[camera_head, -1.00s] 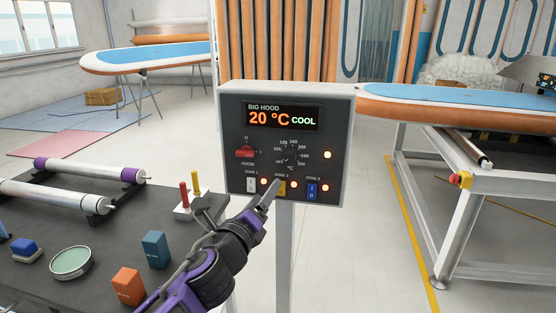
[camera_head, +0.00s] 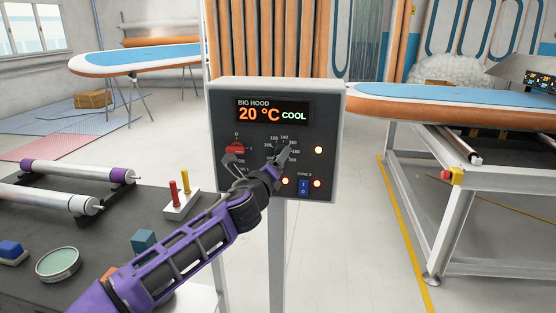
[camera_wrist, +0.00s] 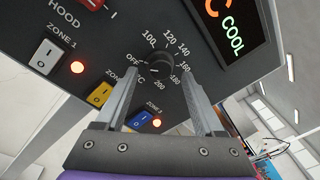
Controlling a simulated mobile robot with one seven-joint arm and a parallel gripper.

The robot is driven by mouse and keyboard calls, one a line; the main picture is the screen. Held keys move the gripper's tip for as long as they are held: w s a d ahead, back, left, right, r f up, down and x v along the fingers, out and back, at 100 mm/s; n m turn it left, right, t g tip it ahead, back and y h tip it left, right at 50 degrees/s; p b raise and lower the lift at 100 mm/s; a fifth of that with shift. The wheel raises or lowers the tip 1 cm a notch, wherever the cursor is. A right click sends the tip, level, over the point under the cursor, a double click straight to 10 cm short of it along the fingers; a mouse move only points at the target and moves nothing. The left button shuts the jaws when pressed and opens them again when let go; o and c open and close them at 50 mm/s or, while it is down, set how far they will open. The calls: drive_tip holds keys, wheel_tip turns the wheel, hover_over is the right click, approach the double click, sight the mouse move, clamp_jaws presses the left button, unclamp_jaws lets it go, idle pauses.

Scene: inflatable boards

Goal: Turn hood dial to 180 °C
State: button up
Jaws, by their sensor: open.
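The hood control box (camera_head: 326,120) is grey with a dark panel and stands on a post. Its display (camera_head: 273,111) reads BIG HOOD, 20 °C, COOL. The black temperature dial (camera_wrist: 157,66) shows in the wrist view, ringed by marks from OFF and 100 to 200. Its pointer setting is too small to read surely. My gripper (camera_head: 284,154) is in front of the dial in the head view and hides most of it. In the wrist view my two fingers (camera_wrist: 161,83) are apart, one on each side of the dial. Whether they touch it I cannot tell.
A red hood switch (camera_head: 236,150) sits left of the dial. The white zone 1 (camera_wrist: 46,57), yellow zone 2 (camera_wrist: 101,94) and blue zone 3 (camera_wrist: 139,119) switches lie close by. A dark table (camera_head: 120,222) with rollers is at left; an inflatable board (camera_head: 440,105) is at right.

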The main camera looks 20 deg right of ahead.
drive_tip(key=shift+x, duration=0.8)
drive_tip(key=shift+c, duration=0.2)
clamp_jaws()
